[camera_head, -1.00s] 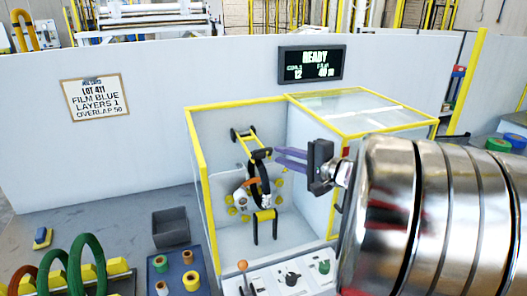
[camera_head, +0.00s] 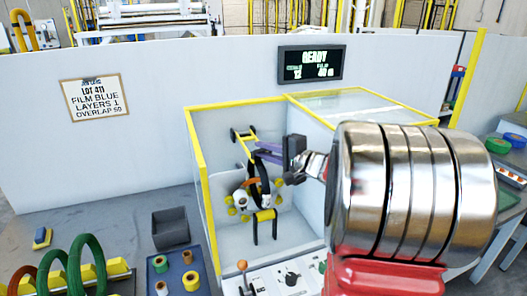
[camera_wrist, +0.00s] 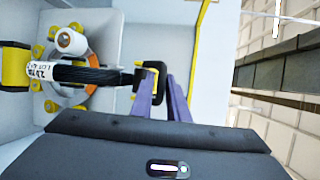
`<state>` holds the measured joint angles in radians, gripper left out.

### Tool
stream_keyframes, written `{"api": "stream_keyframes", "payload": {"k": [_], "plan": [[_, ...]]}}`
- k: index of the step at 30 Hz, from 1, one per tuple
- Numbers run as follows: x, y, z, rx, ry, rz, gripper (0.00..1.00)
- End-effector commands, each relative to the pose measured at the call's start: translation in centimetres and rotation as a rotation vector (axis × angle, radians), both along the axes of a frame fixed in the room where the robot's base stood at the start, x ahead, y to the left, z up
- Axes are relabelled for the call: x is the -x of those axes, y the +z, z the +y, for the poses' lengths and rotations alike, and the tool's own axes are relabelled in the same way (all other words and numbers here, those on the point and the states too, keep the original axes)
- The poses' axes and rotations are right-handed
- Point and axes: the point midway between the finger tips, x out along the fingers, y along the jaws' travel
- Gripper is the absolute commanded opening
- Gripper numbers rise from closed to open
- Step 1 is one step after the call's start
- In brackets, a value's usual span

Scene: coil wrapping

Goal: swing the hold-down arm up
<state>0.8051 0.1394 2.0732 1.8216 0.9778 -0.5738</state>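A black coil (camera_head: 258,188) with a white label stands in the yellow-framed wrapping cell; it also shows in the wrist view (camera_wrist: 95,74). A black hook-shaped piece (camera_wrist: 151,68) lies at the coil's upper end and looks like the handle end of the hold-down arm. A yellow bar with black ends (camera_head: 243,139) is above the coil. My gripper (camera_head: 262,153) reaches in from the right. Its two purple fingers (camera_wrist: 161,88) are apart, with an edge of the black piece between their tips. I cannot tell whether they touch it.
The cell's yellow post (camera_head: 201,170) and glass top (camera_head: 345,106) bound the space around my arm. A yellow bar on black legs (camera_head: 264,215) stands in front of the coil. A control panel (camera_head: 285,281) lies below. A grey bin (camera_head: 170,229) is to the left.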

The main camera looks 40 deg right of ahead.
Motion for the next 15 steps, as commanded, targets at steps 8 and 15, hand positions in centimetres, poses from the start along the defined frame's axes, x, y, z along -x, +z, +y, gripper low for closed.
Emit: {"api": "stream_keyframes", "payload": {"k": [8, 15], "plan": [[0.02, -0.06, 0.02, -0.001, 0.0, 0.001, 0.0], [0.04, -0.13, 0.04, -0.001, 0.001, 0.002, 0.0]]}}
